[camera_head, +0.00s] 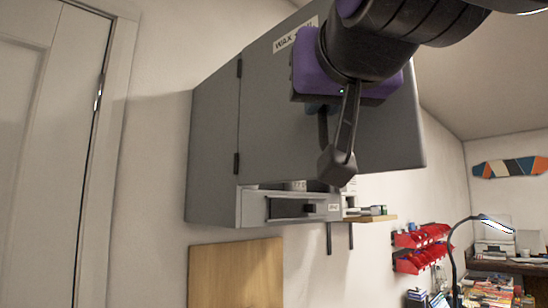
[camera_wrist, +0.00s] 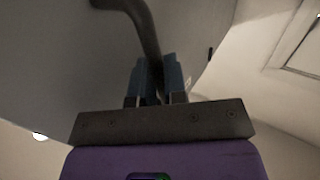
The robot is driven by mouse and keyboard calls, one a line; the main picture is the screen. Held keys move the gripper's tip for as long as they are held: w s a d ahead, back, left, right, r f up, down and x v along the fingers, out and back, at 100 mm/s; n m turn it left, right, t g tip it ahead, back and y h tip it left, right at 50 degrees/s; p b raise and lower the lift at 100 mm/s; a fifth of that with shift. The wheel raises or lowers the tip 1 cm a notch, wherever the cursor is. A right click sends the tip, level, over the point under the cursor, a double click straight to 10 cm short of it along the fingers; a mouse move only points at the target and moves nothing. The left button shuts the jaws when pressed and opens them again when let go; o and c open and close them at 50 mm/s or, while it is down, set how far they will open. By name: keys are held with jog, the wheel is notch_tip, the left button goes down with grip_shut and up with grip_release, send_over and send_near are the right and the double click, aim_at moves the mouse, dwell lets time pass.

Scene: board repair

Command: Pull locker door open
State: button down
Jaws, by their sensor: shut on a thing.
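The grey locker (camera_head: 212,150) is on the wall, with its hinges on the left. Its door (camera_head: 265,125) appears to stand partly open, its free right edge reaching out past the locker body. A dark curved handle (camera_head: 342,140) is on the door front; it also shows in the wrist view (camera_wrist: 146,35). My gripper (camera_head: 320,108) is in front of the door. In the wrist view, my gripper's blue fingers (camera_wrist: 158,80) are shut on the handle, one on each side. My purple and black wrist hides the upper door and part of its label.
Below the door's lower edge is a drawer front (camera_head: 300,208) with a dark pull. A small wooden shelf (camera_head: 370,218) is to its right. A wooden panel (camera_head: 235,275) is below the locker. Red bins (camera_head: 420,245) and a desk lamp (camera_head: 485,220) are farther right.

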jog(key=shift+s+a, duration=0.3)
jog(key=shift+a, duration=0.3)
jog(key=shift+s+a, duration=0.25)
jog(key=shift+a, duration=0.35)
jog(key=shift+r, duration=0.1)
jog(key=c, duration=1.2)
grip_release()
jog(key=s, duration=0.3)
jog(key=s+d, duration=0.1)
jog(key=s, duration=0.3)
jog(key=s+d, duration=0.1)
jog(key=s, duration=0.2)
jog(key=shift+s, duration=0.3)
